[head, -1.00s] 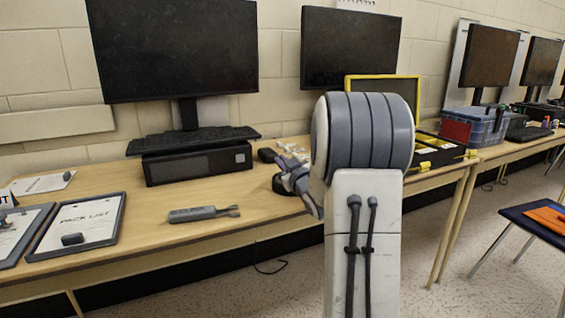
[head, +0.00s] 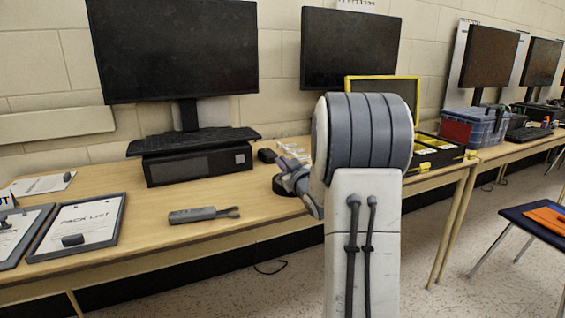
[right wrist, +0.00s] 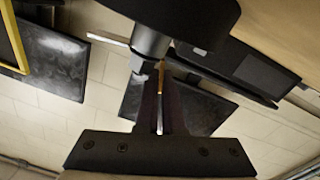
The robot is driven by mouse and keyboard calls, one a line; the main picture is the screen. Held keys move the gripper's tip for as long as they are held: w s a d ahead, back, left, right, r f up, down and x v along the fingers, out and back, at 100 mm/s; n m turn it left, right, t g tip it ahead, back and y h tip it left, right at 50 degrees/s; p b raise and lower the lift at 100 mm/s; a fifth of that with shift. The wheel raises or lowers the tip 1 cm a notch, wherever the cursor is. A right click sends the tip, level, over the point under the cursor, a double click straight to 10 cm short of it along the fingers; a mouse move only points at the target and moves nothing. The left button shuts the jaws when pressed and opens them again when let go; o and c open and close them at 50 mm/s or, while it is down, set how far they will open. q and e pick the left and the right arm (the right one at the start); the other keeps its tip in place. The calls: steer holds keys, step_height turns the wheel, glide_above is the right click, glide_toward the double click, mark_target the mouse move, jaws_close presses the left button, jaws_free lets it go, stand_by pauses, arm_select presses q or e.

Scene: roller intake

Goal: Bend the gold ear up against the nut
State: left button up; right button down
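My right gripper (right wrist: 161,72) points up the picture in the right wrist view. Its two dark fingers lie close together with a thin bright gap. A narrow gold strip, likely the gold ear (right wrist: 161,76), shows at the fingertips, beside a grey cylindrical part (right wrist: 150,42) under a dark block (right wrist: 180,15). I cannot tell whether the fingers grip the strip, and I cannot make out the nut. In the head view my right gripper (head: 290,178) is over the table by a dark round object (head: 284,188), partly hidden by my arm. My left gripper is out of view.
The wooden table (head: 150,235) carries a grey fork-ended tool (head: 204,215), a framed pack list (head: 80,226) and a keyboard on a black box (head: 198,163). A yellow-edged case (head: 440,150) stands to the right.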

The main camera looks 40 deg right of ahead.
steer(key=shift+s+d+r+m+p, duration=0.1)
steer(key=shift+d+m+p, duration=0.05)
steer(key=shift+m+p, duration=0.35)
steer(key=shift+d+r+m+p, duration=0.15)
steer(key=shift+m+p, duration=0.15)
steer(key=shift+m, duration=0.3)
steer(key=shift+d+f+m, duration=0.15)
steer(key=shift+m, duration=0.45)
steer(key=c, duration=1)
jaws_free()
steer(key=shift+c, duration=0.2)
steer(key=p+v, duration=0.1)
steer(key=v, duration=0.9)
steer(key=shift+s+p, duration=0.3)
steer(key=shift+p, duration=0.05)
